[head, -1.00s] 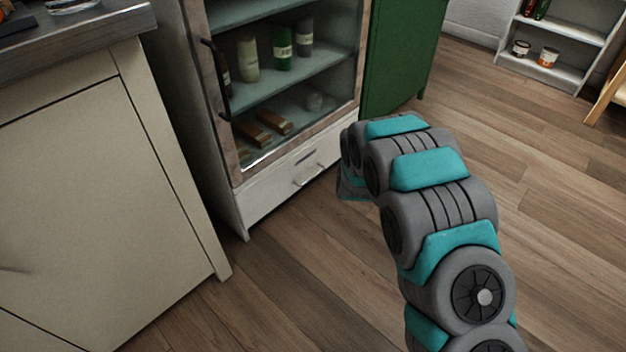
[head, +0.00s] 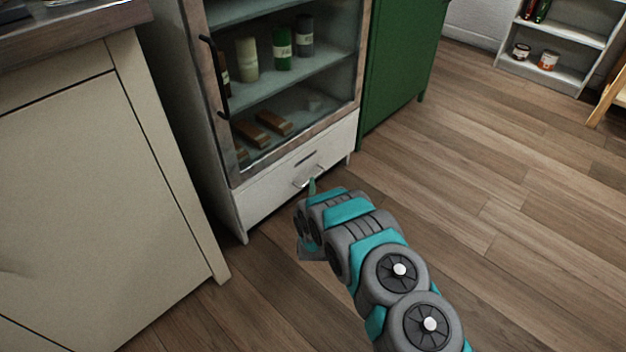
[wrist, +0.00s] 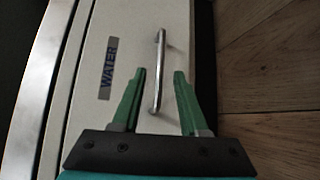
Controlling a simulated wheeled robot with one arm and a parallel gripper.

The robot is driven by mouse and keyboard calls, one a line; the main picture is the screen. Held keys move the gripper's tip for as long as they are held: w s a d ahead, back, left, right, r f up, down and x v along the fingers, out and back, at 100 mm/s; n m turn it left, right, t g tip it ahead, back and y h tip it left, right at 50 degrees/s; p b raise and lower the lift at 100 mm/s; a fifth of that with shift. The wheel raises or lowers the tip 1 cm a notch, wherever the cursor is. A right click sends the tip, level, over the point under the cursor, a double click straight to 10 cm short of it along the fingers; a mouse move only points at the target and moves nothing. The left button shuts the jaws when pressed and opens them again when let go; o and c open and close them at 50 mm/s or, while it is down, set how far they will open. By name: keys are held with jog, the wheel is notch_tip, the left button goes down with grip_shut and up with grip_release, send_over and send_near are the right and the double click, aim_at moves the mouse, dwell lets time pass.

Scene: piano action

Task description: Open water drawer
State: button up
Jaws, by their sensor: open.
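The water drawer (head: 268,193) is the white drawer at the bottom of the glass-fronted cabinet, and it is shut. In the wrist view its front (wrist: 120,35) carries a dark label reading WATER (wrist: 107,69) and a silver bar handle (wrist: 158,72). My gripper (wrist: 160,75) is open, with its two green fingers on either side of the lower part of the handle. I cannot tell whether a finger touches it. In the head view one green fingertip (head: 312,185) shows at the handle (head: 306,177); my arm hides the rest of the gripper.
The cabinet's glass door (head: 285,85) above the drawer is shut, with bottles and wooden blocks behind it. A beige cupboard (head: 90,180) stands at the left, a green cabinet (head: 400,65) at the right. The wooden floor (head: 500,210) at right is clear.

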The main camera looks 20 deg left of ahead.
jog(key=shift+x, duration=2.75)
jog(key=shift+c, duration=0.2)
grip_shut()
jog(key=shift+d, duration=0.1)
